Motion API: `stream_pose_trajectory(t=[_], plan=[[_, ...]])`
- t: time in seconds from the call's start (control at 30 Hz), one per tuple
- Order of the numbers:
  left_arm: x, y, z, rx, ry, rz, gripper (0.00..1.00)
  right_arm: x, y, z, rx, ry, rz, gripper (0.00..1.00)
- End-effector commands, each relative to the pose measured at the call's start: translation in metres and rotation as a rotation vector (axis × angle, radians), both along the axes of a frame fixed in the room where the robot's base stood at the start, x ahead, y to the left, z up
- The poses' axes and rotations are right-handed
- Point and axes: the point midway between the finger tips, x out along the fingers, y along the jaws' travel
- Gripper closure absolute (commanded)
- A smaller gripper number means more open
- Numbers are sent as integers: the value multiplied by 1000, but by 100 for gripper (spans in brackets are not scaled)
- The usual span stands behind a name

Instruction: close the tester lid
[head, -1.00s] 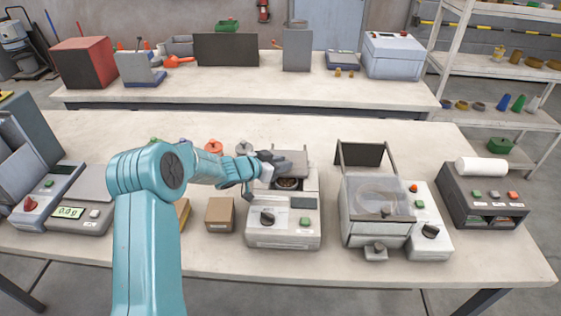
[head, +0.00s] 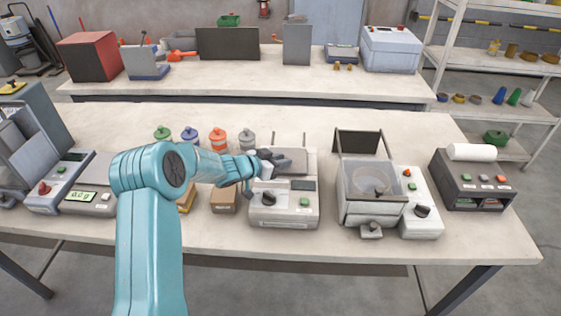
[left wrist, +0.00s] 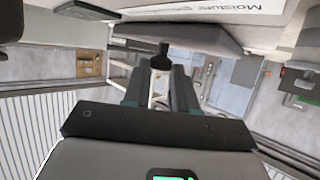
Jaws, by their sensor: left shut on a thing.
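The moisture tester (head: 284,208) is a pale grey box with a dark knob and a green button, in the middle of the near table. Its grey lid (head: 293,158) lies over the top of the body, and the sample dish is hidden. Whether the lid is fully down I cannot tell. My left gripper (head: 268,160) reaches in from the left at the lid. In the left wrist view its two fingers (left wrist: 161,75) are shut on the dark lid knob (left wrist: 161,56), below the grey lid panel (left wrist: 178,36). My right gripper is not in view.
A machine with a clear-fronted box (head: 372,192) stands right of the tester. A small brown box (head: 224,200) stands left of it. Several lidded jars, one of them orange (head: 218,139), stand behind my left arm. The table between the jars and its back edge is clear.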

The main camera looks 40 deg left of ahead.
Motion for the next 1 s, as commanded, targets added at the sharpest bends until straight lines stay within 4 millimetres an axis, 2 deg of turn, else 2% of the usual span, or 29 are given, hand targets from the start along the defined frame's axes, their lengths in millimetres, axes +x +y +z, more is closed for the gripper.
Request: stream_pose_trajectory(t=[0.23, 0.27, 0.33, 0.63, 0.73, 0.87, 1.0], plan=[[0, -3, -6, -3, 12, -9, 100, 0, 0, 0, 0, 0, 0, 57], [0, -3, -6, -3, 13, -9, 71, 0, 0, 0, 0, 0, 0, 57], [0, -3, -7, -3, 13, -9, 48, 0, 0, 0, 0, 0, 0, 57], [0, -1, -3, -2, 8, -6, 48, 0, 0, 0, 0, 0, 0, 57], [-7, 1, 0, -1, 6, -4, 48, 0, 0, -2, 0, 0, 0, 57], [-29, 7, 8, -1, 6, -2, 48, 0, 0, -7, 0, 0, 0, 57], [-63, 16, 24, 2, 6, -2, 48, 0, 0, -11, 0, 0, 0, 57]])
